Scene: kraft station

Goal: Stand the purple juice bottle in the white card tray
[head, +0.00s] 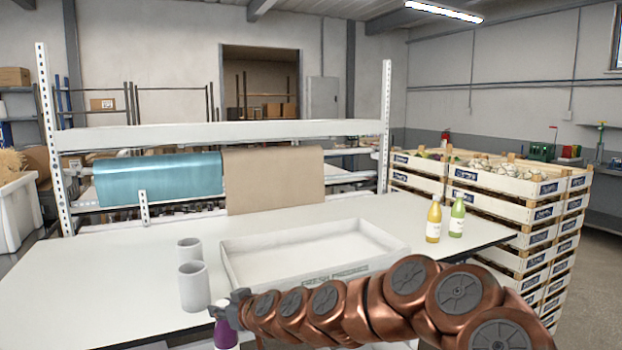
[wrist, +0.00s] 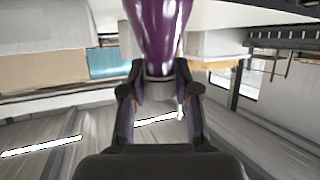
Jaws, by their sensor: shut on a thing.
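The purple juice bottle (head: 226,335) shows at the bottom of the head view, partly cut off by the frame edge. My gripper (head: 226,310) is shut around its upper part. In the wrist view the purple bottle (wrist: 158,30) is between the two fingers of my gripper (wrist: 158,85), its narrow end toward my palm. The white card tray (head: 310,248) lies on the table to the right of and beyond my gripper. It looks empty; my arm hides part of its front wall. The bottle is outside the tray, near its front left corner.
Two white cups (head: 193,287) (head: 189,250) stand left of the tray. A yellow bottle (head: 433,222) and a green bottle (head: 457,218) stand to its right. The white table (head: 90,280) is clear at left. Stacked crates (head: 520,215) stand at right; a paper-roll rack (head: 275,180) is behind.

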